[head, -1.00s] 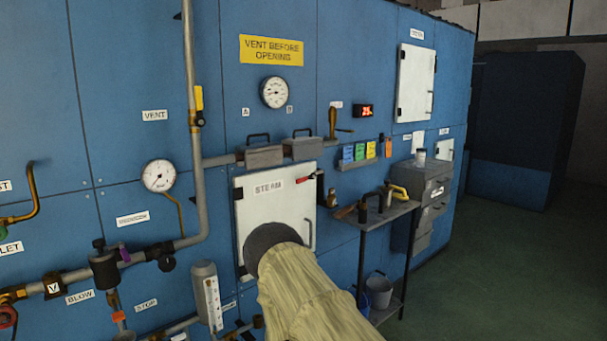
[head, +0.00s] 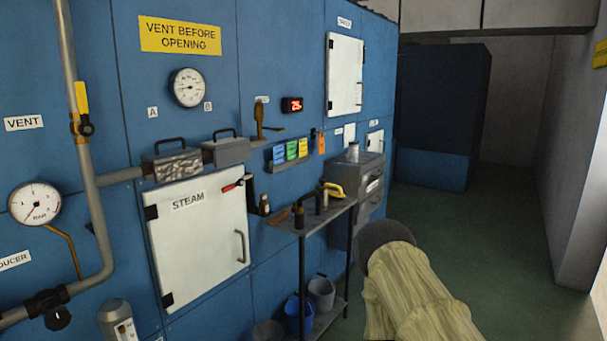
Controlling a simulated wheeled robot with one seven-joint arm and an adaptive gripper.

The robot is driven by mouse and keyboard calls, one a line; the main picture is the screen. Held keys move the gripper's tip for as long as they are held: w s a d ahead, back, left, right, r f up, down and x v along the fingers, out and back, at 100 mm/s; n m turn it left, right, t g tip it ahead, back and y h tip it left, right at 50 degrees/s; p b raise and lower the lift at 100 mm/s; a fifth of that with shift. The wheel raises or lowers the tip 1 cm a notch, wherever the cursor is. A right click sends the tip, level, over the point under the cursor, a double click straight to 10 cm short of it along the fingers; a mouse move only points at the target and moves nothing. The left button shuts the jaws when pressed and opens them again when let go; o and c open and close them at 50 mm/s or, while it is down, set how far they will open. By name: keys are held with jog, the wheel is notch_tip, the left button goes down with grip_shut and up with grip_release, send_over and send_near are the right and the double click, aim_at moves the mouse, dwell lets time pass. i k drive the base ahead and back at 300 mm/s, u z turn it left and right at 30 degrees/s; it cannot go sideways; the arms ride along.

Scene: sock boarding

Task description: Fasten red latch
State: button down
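The red latch (head: 233,186) is a small red-handled lever at the upper right edge of the white STEAM door (head: 197,240) in the head view. The door looks shut, flush with the blue wall. A grey pull handle (head: 241,246) sits on the door below the latch. My arm, in a pale yellow sleeve with a dark end, shows at the lower right, well apart from the door and latch. My gripper's fingers are not visible.
A dark metal side table (head: 318,217) with tools stands right of the door, buckets (head: 300,315) beneath it. A grey drawer cabinet (head: 366,184) stands beyond. The green floor (head: 470,235) at right is open.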

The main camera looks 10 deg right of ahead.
aim_at(240, 182)
jog(key=z, duration=0.25)
jog(key=i, duration=1.3)
jog(key=u, duration=0.55)
